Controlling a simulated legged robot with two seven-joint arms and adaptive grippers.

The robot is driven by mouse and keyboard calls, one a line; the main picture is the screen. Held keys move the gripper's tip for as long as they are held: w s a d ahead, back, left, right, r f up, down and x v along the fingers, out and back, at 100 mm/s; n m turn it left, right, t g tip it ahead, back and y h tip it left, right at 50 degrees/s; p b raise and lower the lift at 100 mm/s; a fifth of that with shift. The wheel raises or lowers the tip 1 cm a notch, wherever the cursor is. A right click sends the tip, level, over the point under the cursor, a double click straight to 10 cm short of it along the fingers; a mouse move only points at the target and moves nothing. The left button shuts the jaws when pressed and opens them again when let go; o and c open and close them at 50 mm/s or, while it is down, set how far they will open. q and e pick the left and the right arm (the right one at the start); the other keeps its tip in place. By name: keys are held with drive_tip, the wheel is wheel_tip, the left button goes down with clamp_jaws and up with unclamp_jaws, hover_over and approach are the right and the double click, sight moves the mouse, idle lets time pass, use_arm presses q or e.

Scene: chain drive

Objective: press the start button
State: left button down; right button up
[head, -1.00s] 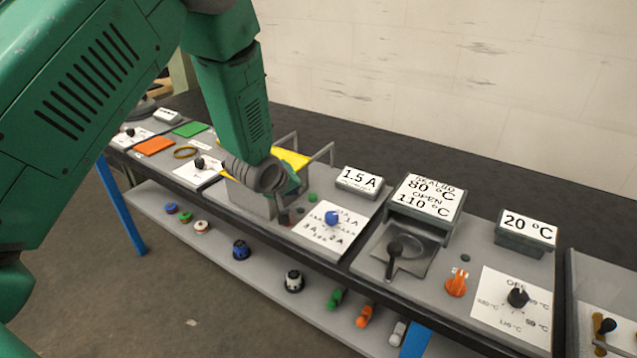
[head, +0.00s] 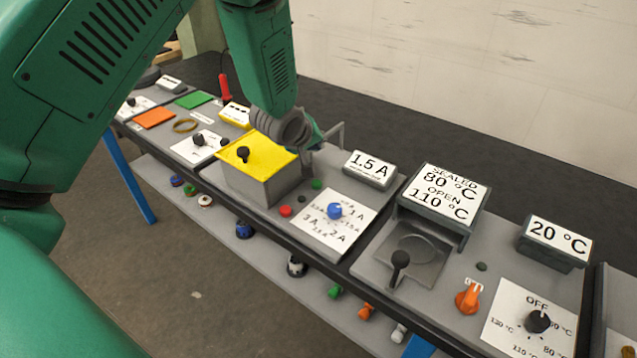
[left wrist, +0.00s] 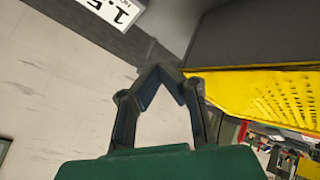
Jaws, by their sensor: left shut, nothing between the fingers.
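The 1.5 A station has a green button (head: 316,184) and a red button (head: 285,211), with a small dark round spot between them. No label marks either as start. Both stand clear of my gripper. My left gripper (head: 314,138) is behind the yellow-topped box (head: 258,155), partly hidden by my wrist in the head view. In the left wrist view, its fingers (left wrist: 170,76) meet at the tips with nothing between them. The yellow lid also shows there, right of the fingers (left wrist: 265,95). My right gripper is not in view.
A blue knob (head: 335,210) sits on a white dial card beside the buttons. The 1.5 A display (head: 370,170) stands behind it. To the right are a tray with a black handle, an orange knob (head: 468,298) and a 20 °C display (head: 555,243).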

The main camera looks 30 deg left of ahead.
sight(316, 182)
use_arm(q)
drive_tip(key=f, duration=0.1)
drive_tip(key=f+b, duration=0.2)
drive_tip(key=shift+s+a, duration=0.25)
drive_tip(key=shift+a, duration=0.1)
drive_tip(key=f+b, duration=0.1)
drive_tip(key=d+f+b, duration=0.1)
drive_tip(key=f+b, duration=0.1)
drive_tip(key=shift+w+f, duration=0.1)
drive_tip(key=shift+f, duration=0.2)
drive_tip(key=shift+d+f+b, duration=0.2)
drive_tip(key=shift+f+b, duration=0.25)
drive_tip(key=shift+f, duration=0.1)
drive_tip(key=shift+a+f, duration=0.1)
drive_tip(key=shift+f, duration=0.05)
drive_tip(key=shift+a+f, duration=0.1)
drive_tip(key=shift+a, duration=0.35)
drive_tip(key=shift+d, duration=0.35)
drive_tip(key=shift+a, duration=0.25)
drive_tip(key=shift+d, duration=0.15)
